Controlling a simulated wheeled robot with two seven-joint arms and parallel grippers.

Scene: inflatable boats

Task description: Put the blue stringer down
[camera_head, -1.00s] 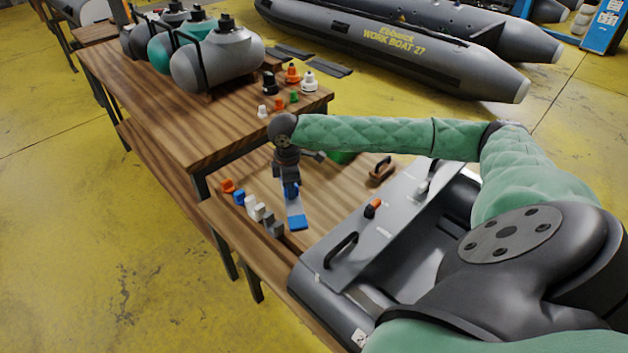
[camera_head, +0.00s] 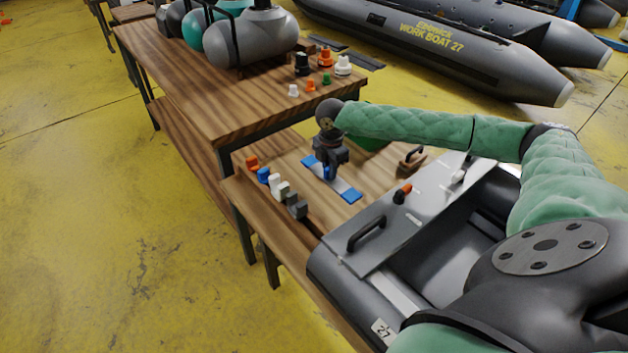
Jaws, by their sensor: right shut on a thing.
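The blue stringer (camera_head: 351,195) is a flat bar with blue ends and a pale grey stretch between them. It lies level, on or just above the lower wooden table (camera_head: 312,210); I cannot tell if it touches. My right gripper (camera_head: 329,174) points down and is shut on a blue part near its middle, hiding part of the bar. My left gripper is not in view.
Small orange, blue, white and grey blocks (camera_head: 275,185) line the table's left edge. A grey boat model (camera_head: 365,275) with black handles stands to the right, and a brown-based handled tool (camera_head: 411,160) behind it. A higher table (camera_head: 210,110) holds grey and teal tanks.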

